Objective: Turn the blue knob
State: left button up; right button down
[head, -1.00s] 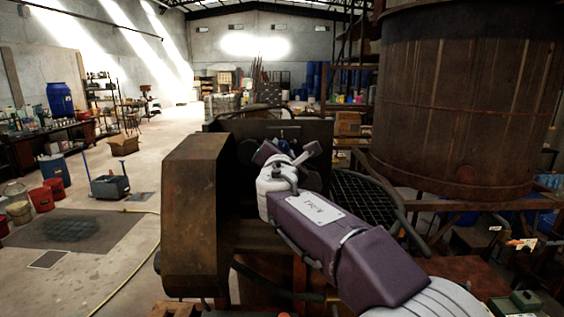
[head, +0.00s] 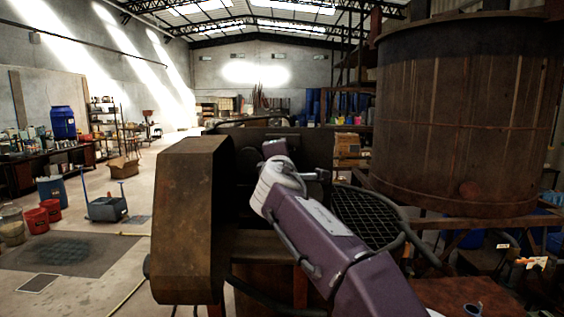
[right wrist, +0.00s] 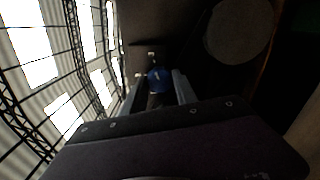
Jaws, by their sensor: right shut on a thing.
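The blue knob (right wrist: 158,75) shows in the right wrist view, on a dark panel, between the two fingers of my right gripper (right wrist: 158,88). The fingers are shut on it, one on each side. A light mark shows on the knob's face. In the head view my right gripper (head: 274,150) is up against the dark panel (head: 310,148) of the rusty machine, and the knob is hidden behind it. My left gripper is in neither view.
A rusty box-shaped housing (head: 185,220) stands left of my right arm. A round mesh grille (head: 365,218) lies just right of the arm. A large rusty vat (head: 465,110) stands at the right. Open floor lies to the left.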

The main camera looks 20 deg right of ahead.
dwell(0.6)
jog(key=c, duration=1)
grip_release()
jog(key=shift+o, duration=0.2)
jog(key=shift+w+a, duration=0.1)
jog(key=shift+w, duration=0.15)
jog(key=b+v, duration=0.3)
jog(key=v, duration=0.6)
jog(key=shift+b, duration=0.4)
